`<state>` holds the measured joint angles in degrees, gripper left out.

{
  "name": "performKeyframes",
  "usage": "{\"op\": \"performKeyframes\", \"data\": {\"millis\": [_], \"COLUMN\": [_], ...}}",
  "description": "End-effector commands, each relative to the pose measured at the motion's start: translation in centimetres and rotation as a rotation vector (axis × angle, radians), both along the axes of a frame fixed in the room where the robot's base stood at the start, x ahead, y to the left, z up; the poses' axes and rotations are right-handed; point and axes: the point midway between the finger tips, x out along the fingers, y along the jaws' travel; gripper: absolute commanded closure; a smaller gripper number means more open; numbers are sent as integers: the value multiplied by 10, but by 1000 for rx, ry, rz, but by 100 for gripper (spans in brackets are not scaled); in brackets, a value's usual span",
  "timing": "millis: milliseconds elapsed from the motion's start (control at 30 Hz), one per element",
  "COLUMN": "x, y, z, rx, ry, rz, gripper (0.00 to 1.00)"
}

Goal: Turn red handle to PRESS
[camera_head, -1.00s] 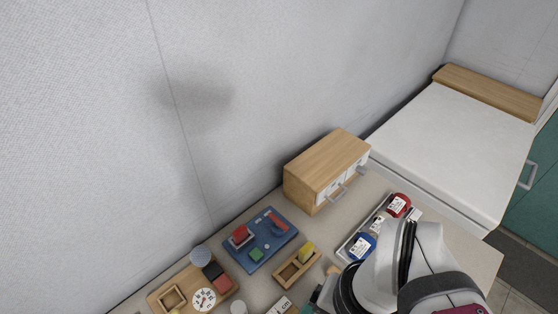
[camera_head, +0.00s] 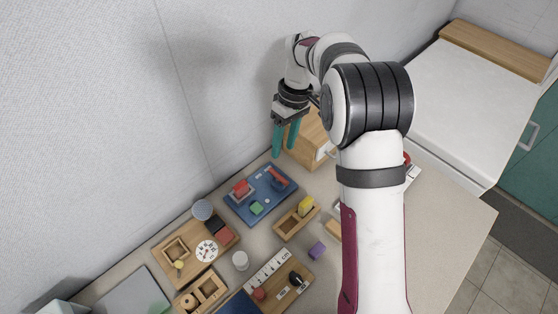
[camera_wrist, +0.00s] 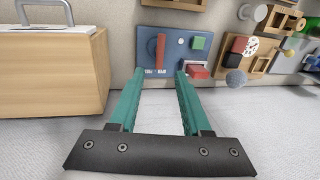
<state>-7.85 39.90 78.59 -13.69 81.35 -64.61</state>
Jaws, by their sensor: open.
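The blue board (camera_head: 266,187) lies on the table, below my gripper in the head view. The red handle (camera_head: 278,177) is a narrow bar on its right part; in the wrist view the red handle (camera_wrist: 160,50) stands upright in the picture, just beyond the fingertips. White lettering near it is too small to read. My gripper (camera_head: 283,151) is open, with two green fingers pointing down. In the wrist view, nothing shows between the fingertips (camera_wrist: 161,76). In the head view, they appear close to the board's back edge, apart from the handle.
A red block (camera_head: 240,187) and a green block (camera_head: 256,208) sit on the same board. A wooden drawer box (camera_head: 305,147) stands close beside my gripper. A wooden tray with a yellow block (camera_head: 306,204) and a purple block (camera_head: 317,250) are nearer the front. The wall is behind.

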Motion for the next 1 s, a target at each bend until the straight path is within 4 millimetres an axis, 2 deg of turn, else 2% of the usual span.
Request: {"op": "performKeyframes", "data": {"millis": [100,300,467,700,767,967,1000], "x": [-6,-11,-13,-12,-12,-12,-12], "y": [5,10,12,12,12,12,12], "z": [-35,-74,-85,-86,-86,-86,-86], "rx": [-1,0,0,0,0,0,0], "ry": [5,2,0,-1,-1,-1,-1], "rz": [-1,-2,-2,-3,-3,-3,-3], "gripper": [52,52,52,52,61,97,100]}}
